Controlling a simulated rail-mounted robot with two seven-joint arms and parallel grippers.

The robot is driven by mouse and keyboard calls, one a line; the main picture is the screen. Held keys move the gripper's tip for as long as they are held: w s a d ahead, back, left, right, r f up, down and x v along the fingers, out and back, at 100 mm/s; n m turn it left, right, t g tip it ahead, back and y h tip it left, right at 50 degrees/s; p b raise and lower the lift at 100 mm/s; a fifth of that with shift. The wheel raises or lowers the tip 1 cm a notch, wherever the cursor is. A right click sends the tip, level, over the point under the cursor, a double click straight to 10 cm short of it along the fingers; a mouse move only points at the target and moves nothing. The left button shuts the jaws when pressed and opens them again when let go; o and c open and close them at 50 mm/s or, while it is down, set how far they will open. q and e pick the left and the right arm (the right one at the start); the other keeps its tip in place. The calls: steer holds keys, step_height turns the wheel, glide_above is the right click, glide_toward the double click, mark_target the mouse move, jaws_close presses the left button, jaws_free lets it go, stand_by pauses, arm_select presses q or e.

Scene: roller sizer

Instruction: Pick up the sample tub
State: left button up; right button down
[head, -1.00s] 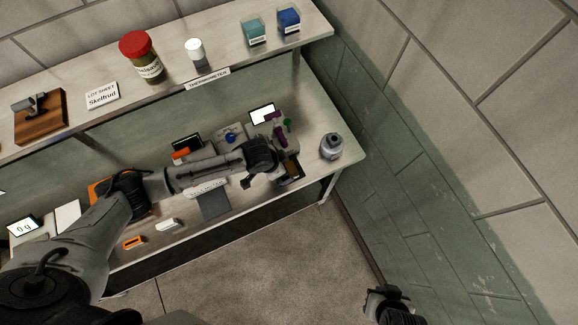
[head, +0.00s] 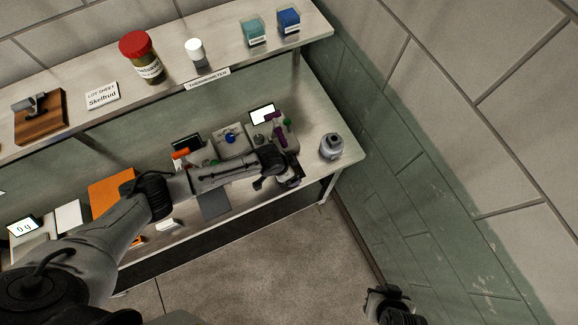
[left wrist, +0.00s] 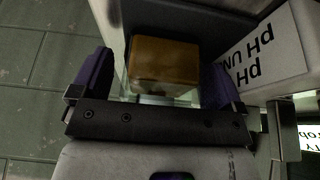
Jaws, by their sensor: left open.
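The sample tub appears to be the small clear-sided box with an amber-brown top (left wrist: 165,65) in the left wrist view. My left gripper (left wrist: 155,85) is open, with one purple-padded finger on each side of the tub. I cannot tell whether either pad touches it. In the head view my left gripper (head: 278,180) is at the front right of the lower bench, and it hides most of the tub there. My right gripper (head: 388,302) is low at the right over the floor, away from the bench; its jaws are unclear.
A unit labelled pH (left wrist: 268,52) stands close beside the tub. A grey round bottle (head: 331,146) stands to the right on the lower bench (head: 345,163). An upper shelf (head: 225,50) holds a red-lidded jar (head: 141,58) and other containers. A tiled wall bounds the right side.

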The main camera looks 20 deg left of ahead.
arm_select(q)
steer(key=shift+c, duration=0.4)
steer(key=c, duration=1)
steer(key=shift+r, duration=0.1)
